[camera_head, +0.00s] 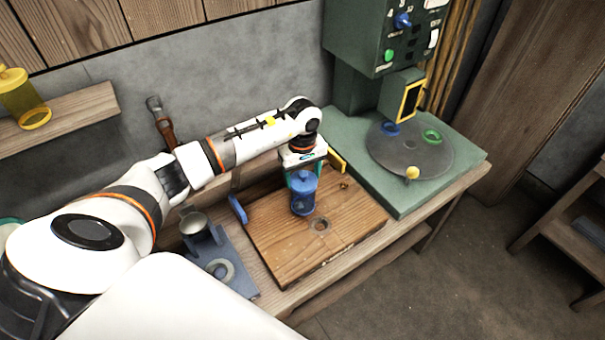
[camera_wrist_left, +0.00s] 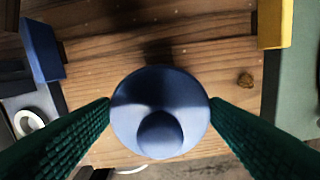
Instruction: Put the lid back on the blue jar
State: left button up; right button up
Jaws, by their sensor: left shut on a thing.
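The blue jar (camera_head: 303,203) stands upright on a wooden board, its see-through body under the blue lid (camera_head: 302,181). My left gripper (camera_head: 303,177) points down from above, its green fingers on either side of the lid, shut on it. In the left wrist view the round lid (camera_wrist_left: 133,88) with its knob (camera_wrist_left: 160,134) fills the space between the fingers and hides the jar body. The lid lines up with the jar, but I cannot tell whether it rests fully on the rim. My right gripper is not in view.
A green machine with a turntable (camera_head: 405,152) stands right. A metal cup (camera_head: 194,223) stands left. A yellow jar (camera_head: 22,100) is on the shelf.

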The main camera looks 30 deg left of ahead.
pick_arm(q)
jog(key=shift+b, duration=0.3)
dwell(0.4)
jog(key=o, duration=1.2)
jog(key=shift+o, duration=0.2)
jog(key=shift+r+p, duration=1.85)
jog(key=shift+r, duration=1.65)
jog(key=shift+c, duration=0.6)
grip_shut()
